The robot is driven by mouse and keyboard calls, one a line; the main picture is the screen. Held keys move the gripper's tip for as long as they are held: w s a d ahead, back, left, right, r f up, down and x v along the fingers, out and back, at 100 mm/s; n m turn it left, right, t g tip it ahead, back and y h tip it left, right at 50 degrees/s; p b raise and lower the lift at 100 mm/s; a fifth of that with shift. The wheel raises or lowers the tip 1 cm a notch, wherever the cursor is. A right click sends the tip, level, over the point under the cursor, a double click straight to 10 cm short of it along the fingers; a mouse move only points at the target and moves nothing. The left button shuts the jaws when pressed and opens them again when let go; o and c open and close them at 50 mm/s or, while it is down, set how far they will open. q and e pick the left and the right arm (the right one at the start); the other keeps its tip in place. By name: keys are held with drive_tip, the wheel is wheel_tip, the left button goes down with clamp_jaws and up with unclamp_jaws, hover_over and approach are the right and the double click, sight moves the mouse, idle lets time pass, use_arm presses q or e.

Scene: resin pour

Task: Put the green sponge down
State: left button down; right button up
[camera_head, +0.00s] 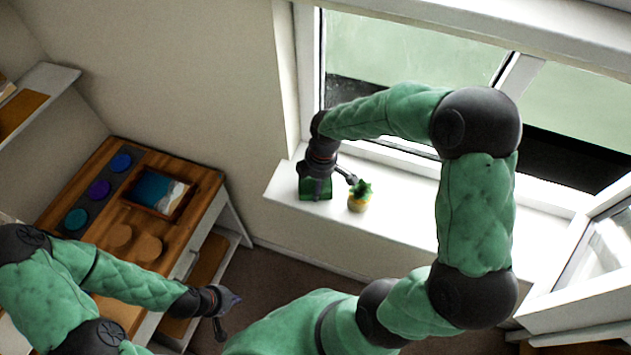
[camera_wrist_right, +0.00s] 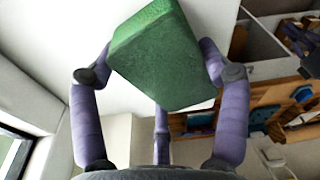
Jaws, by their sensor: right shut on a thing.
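The green sponge (camera_head: 316,190) is at the left end of the white windowsill (camera_head: 400,215) in the head view. My right gripper (camera_head: 322,178) comes down over it from above and is shut on it. In the right wrist view the sponge (camera_wrist_right: 158,58) sits between the purple fingers (camera_wrist_right: 160,80), with white surface behind it. I cannot tell whether the sponge touches the sill. My left gripper (camera_head: 229,314) is open and empty beside the wooden desk, away from the sponge.
A small yellow pot with a green plant (camera_head: 359,197) stands on the sill just right of the sponge, close to one right finger. The sill further right looks clear.

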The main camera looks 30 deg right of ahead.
drive_tip(key=shift+f, duration=0.1)
drive_tip(key=o, duration=1.1)
drive_tip(key=shift+r, duration=0.25)
drive_tip(key=r, duration=0.4)
drive_tip(key=d+r+p, duration=0.1)
drive_tip(key=r, duration=0.6)
drive_tip(key=shift+s+d+r+p, duration=0.15)
drive_tip(key=shift+s+r+p, duration=0.2)
drive_tip(key=shift+r+p, duration=0.05)
